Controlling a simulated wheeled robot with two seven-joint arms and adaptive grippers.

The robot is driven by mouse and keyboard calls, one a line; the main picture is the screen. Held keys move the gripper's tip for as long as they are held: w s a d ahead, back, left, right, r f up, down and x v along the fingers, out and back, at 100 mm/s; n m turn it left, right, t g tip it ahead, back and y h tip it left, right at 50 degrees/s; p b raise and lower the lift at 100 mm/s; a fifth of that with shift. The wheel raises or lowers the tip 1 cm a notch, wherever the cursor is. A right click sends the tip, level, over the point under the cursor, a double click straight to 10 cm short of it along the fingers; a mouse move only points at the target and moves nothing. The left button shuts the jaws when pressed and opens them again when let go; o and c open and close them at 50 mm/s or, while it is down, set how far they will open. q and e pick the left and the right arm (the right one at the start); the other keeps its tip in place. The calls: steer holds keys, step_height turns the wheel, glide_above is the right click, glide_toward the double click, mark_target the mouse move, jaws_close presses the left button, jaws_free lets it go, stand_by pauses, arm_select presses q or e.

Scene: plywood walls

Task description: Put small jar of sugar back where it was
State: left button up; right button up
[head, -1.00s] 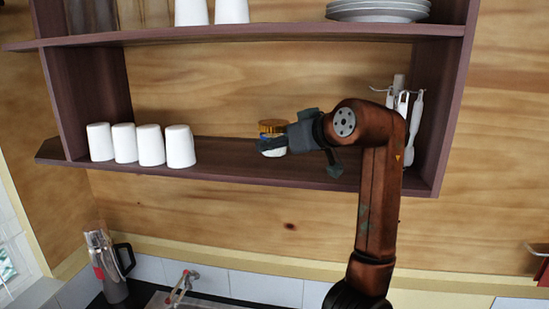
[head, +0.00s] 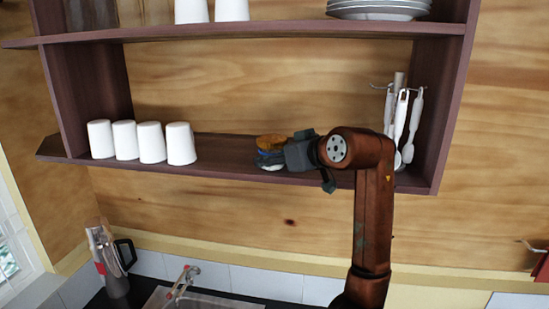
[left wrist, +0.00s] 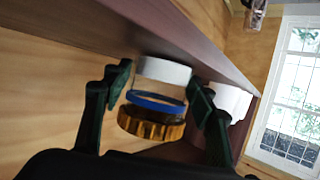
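The small jar of sugar (head: 271,142) has a gold lid and white contents. It is at the lower shelf (head: 225,157), right of the white cups; I cannot tell whether its base touches the board. My left gripper (head: 272,156) reaches it from the right, with its fingers around the jar. In the left wrist view the jar (left wrist: 158,103), with a blue band and its gold lid towards the camera, sits between the two fingers (left wrist: 160,90), which appear closed on its sides. My right gripper is in neither view.
Several white cups (head: 152,143) stand at the shelf's left. White utensils (head: 402,115) hang at its right end. Plates (head: 380,10) and cups are on the shelf above. Bare shelf lies between the cups and the jar.

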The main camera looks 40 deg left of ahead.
arm_select(q)
steer(key=shift+o, duration=1)
steer(key=shift+r, duration=0.15)
steer(key=b+v, duration=0.2)
steer(key=v, duration=1)
